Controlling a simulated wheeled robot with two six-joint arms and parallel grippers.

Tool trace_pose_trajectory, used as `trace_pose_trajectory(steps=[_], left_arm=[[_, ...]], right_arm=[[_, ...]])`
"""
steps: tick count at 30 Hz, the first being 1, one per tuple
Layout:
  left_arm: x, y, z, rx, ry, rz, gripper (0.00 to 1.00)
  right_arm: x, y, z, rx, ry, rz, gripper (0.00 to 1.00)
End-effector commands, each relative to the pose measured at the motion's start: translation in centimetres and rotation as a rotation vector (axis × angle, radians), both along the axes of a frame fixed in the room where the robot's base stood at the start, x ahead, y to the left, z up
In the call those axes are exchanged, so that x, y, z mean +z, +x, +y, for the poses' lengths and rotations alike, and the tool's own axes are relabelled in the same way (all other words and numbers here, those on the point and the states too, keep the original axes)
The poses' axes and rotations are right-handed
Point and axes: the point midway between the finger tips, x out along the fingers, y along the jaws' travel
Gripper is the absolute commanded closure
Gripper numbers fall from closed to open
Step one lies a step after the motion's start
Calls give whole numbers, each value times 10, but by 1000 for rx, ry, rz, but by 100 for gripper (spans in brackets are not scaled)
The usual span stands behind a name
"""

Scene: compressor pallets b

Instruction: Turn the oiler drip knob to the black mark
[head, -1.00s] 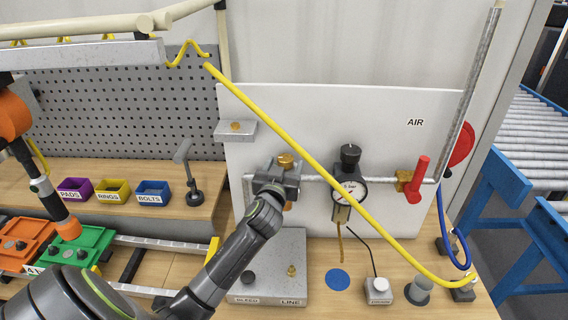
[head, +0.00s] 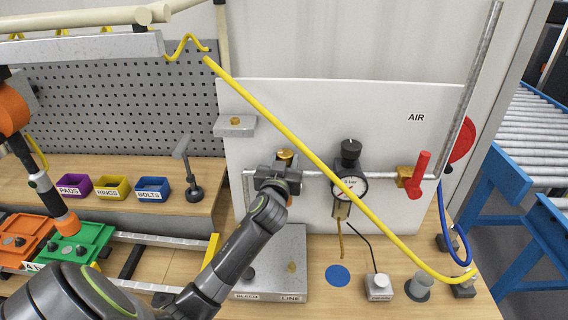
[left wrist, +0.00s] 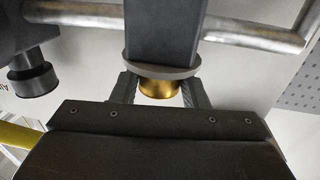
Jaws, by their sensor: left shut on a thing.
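The oiler's brass drip knob (head: 285,154) shows just above my left gripper (head: 279,170), on the pipe line of the white AIR panel. In the left wrist view the brass knob (left wrist: 160,84) sits under a grey collar and dark body, between the two fingers of my left gripper (left wrist: 159,92). The fingers are shut on the knob from both sides. My gripper and wrist hide most of the oiler in the head view. I cannot make out the black mark in either view. My right gripper is not in view.
A yellow hose (head: 310,155) slants across the panel just right of my gripper. The regulator with its gauge (head: 349,188) and a red valve handle (head: 419,175) stand further right. A grey block (head: 285,257) lies below. Part bins (head: 112,187) are at left.

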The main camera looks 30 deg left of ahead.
Motion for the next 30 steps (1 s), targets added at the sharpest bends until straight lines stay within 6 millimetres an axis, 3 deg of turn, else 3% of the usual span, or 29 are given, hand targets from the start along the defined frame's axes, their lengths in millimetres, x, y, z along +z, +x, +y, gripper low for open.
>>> trace_pose_trajectory(steps=[12, 30], left_arm=[[-9, 4, -7, 308, -6, -5, 82], [-6, 11, -10, 844, 0, -1, 82]], right_arm=[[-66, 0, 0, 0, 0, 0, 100], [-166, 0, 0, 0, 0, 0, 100]])
